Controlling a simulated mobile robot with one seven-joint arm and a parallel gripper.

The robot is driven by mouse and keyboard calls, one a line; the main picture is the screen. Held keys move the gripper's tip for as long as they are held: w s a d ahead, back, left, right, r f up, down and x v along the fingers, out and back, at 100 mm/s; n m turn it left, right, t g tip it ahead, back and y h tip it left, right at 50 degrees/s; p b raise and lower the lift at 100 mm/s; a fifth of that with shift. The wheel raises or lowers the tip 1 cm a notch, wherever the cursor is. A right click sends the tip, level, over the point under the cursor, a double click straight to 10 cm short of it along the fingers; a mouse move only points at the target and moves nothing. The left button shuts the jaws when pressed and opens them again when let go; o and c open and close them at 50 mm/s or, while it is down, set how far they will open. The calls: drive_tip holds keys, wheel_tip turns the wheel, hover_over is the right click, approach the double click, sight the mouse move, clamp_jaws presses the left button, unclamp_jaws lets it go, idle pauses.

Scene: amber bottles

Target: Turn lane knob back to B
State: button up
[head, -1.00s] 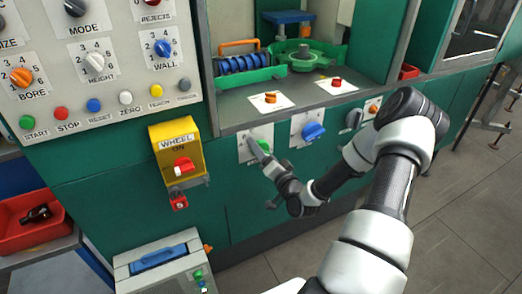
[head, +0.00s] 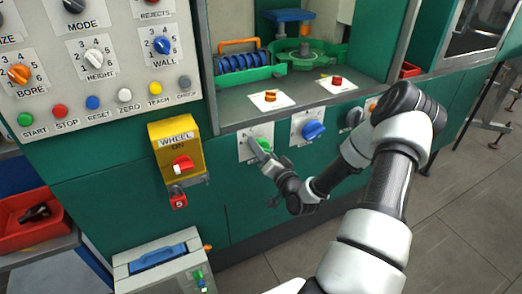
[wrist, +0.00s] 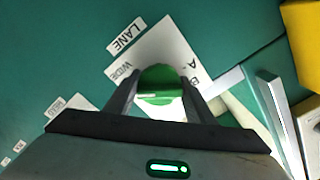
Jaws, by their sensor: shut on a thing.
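The green lane knob (wrist: 160,84) sits on a white plate (wrist: 188,43) on the green panel. In the wrist view the plate carries the letters A and B and the word WIDE, with a LANE label beside it. My gripper (wrist: 158,92) is shut on the knob, one finger on each side. In the head view my gripper (head: 262,150) reaches the plate from the lower right and covers much of the knob (head: 265,143). Which mark the knob points to cannot be told.
A blue knob (head: 313,130) on its own plate is just right of the lane knob. The yellow WHEEL box (head: 178,148) with a red switch stands out to the left. A grey shelf (head: 235,118) is above. The panel below is clear.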

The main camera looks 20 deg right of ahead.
drive_tip(key=n+b, duration=0.4)
drive_tip(key=shift+f, duration=0.25)
drive_tip(key=n+b, duration=0.4)
drive_tip(key=b, duration=0.1)
drive_tip(key=shift+n, duration=0.4)
drive_tip(key=n+b, duration=0.3)
drive_tip(key=b, duration=0.1)
drive_tip(key=shift+n, duration=0.3)
drive_tip(key=n+b, duration=0.2)
drive_tip(key=n, duration=0.1)
drive_tip(key=shift+r+n+b, duration=0.15)
drive_tip(key=shift+n+b, duration=0.15)
drive_tip(key=n, duration=0.4)
drive_tip(key=shift+r, duration=0.1)
drive_tip(key=n, duration=0.9)
drive_tip(key=shift+d+n, duration=0.1)
drive_tip(key=shift+n, duration=2.3)
